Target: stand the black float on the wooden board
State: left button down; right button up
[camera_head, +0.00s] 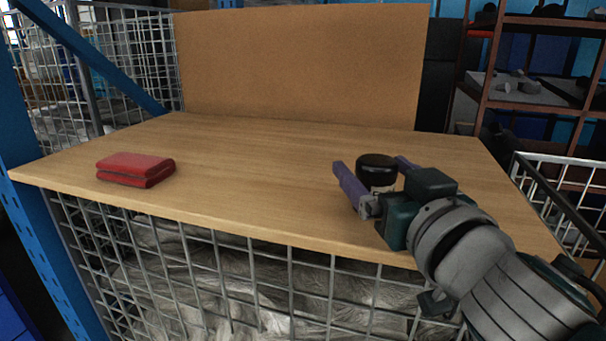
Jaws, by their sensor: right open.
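The black float (377,163) is a short round piece with a wide black top and a pale patch on its side. It appears upright on the right part of the wooden board (255,165); its base is partly hidden by my gripper. My right gripper (371,167) reaches in from the lower right. Its purple fingers are open, one on each side of the float, with a gap visible at the left finger. Whether the right finger touches the float is unclear. My left gripper is not in view.
A folded red cloth or wallet-like item (135,169) lies on the board's left part. A brown upright panel (300,65) closes the back. A wire cage (220,285) is under the front edge. The middle of the board is clear. Shelves (535,60) stand at the back right.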

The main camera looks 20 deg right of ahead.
jog(key=s+a+b, duration=0.1)
jog(key=s, duration=1.1)
jog(key=shift+a, duration=0.25)
jog(key=shift+r, duration=0.15)
